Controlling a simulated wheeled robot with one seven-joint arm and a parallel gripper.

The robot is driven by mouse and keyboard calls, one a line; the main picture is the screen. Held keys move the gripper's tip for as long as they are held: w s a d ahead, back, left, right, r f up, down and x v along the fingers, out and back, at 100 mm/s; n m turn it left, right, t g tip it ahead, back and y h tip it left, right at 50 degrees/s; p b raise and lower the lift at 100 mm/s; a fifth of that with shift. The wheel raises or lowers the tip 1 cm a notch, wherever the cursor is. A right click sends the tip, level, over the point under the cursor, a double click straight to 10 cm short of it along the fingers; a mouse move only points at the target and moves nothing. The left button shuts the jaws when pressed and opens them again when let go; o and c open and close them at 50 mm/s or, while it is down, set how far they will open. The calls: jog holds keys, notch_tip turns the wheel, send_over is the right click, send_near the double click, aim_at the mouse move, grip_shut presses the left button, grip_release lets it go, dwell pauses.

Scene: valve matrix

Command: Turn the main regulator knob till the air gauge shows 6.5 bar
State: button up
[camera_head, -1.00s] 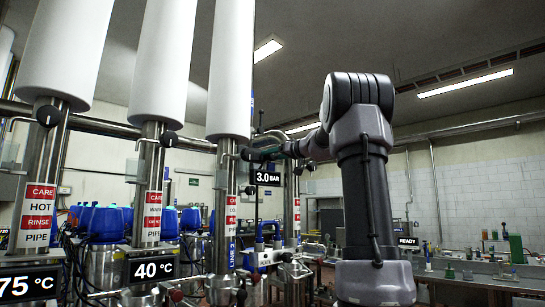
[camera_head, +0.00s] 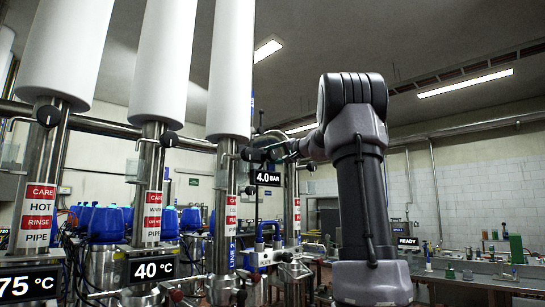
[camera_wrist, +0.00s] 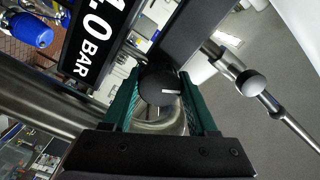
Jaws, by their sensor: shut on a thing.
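The main regulator knob (camera_wrist: 160,88) is a black round knob with a white pointer mark. In the wrist view it sits between the two green fingers of my gripper (camera_wrist: 163,95), which is shut on it. The air gauge (camera_head: 268,178) is a small black display reading 4.0 BAR in the head view. It also shows large, tilted and partly cut off in the wrist view (camera_wrist: 92,45). In the head view my gripper (camera_head: 262,154) reaches in from the right just above the gauge, and the knob is hard to make out there.
Vertical steel pipes with white sleeves (camera_head: 230,70) stand at the left, with other black knobs (camera_head: 168,139) on them. Displays read 75 °C (camera_head: 30,284) and 40 °C (camera_head: 152,268). A bench with bottles (camera_head: 470,275) and a READY sign (camera_head: 408,241) are at right.

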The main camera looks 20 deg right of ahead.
jog(key=m, duration=0.5)
jog(key=shift+m, duration=0.3)
jog(key=m, duration=0.4)
jog(key=shift+m, duration=0.4)
jog(key=shift+f, duration=0.1)
jog(key=o, duration=1.4)
jog(key=shift+d, duration=0.1)
jog(key=shift+c, duration=0.2)
jog(key=v, duration=1)
jog(key=shift+s, duration=0.4)
